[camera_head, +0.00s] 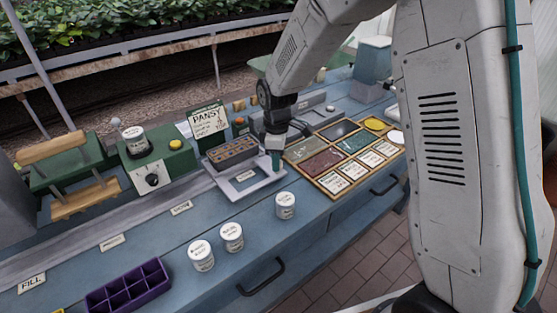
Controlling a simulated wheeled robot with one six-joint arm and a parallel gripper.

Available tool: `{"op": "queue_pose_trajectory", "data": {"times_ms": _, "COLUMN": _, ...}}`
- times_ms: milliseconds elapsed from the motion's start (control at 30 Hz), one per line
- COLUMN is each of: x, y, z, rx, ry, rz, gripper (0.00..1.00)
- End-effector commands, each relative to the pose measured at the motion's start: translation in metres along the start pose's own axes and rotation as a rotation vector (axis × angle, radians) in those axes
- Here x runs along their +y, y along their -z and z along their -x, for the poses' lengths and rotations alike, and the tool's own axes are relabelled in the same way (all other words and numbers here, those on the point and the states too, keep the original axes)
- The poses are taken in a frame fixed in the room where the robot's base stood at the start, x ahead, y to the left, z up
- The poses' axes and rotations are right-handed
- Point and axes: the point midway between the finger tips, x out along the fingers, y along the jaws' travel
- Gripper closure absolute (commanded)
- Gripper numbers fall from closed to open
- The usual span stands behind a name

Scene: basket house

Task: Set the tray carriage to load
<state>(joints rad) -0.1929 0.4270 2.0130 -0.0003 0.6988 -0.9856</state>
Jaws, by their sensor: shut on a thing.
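The tray carriage (245,188) is a light grey plate on the rail along the blue bench, in the middle of the view. A brown seed tray (232,153) with several cells sits on it. My gripper (276,153) points down at the carriage's right end, just right of the tray. It is shut on what looks like the carriage's upright handle; the jaws hide most of it. Small labels stand along the rail's front: FILL (32,282) at the far left, then two more (112,242) (181,207) too small to read surely. No load label is readable.
White pots (201,255) (232,237) (286,205) stand in front of the rail. A purple cell tray (128,288) lies at front left. A green machine with a dial (152,180) stands behind the rail. A wooden compartment box (327,185) lies close right of the carriage.

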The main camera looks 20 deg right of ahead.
Motion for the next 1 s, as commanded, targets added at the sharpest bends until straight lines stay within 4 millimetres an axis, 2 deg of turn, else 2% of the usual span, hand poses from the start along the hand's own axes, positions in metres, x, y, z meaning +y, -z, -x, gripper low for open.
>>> {"op": "queue_pose_trajectory", "data": {"times_ms": 400, "x": -0.001, "y": -0.002, "z": -0.001, "rx": -0.005, "ry": 0.005, "rz": 0.004, "gripper": 1.0}}
{"op": "queue_pose_trajectory", "data": {"times_ms": 433, "x": -0.001, "y": -0.002, "z": -0.001, "rx": -0.005, "ry": 0.005, "rz": 0.004, "gripper": 0.67}}
{"op": "queue_pose_trajectory", "data": {"times_ms": 500, "x": -0.001, "y": -0.001, "z": -0.001, "rx": -0.005, "ry": 0.005, "rz": 0.005, "gripper": 0.48}}
{"op": "queue_pose_trajectory", "data": {"times_ms": 833, "x": -0.003, "y": 0.004, "z": 0.003, "rx": -0.002, "ry": 0.002, "rz": 0.01, "gripper": 0.48}}
{"op": "queue_pose_trajectory", "data": {"times_ms": 1000, "x": -0.004, "y": 0.005, "z": 0.025, "rx": 0.0, "ry": -0.001, "rz": 0.013, "gripper": 0.48}}
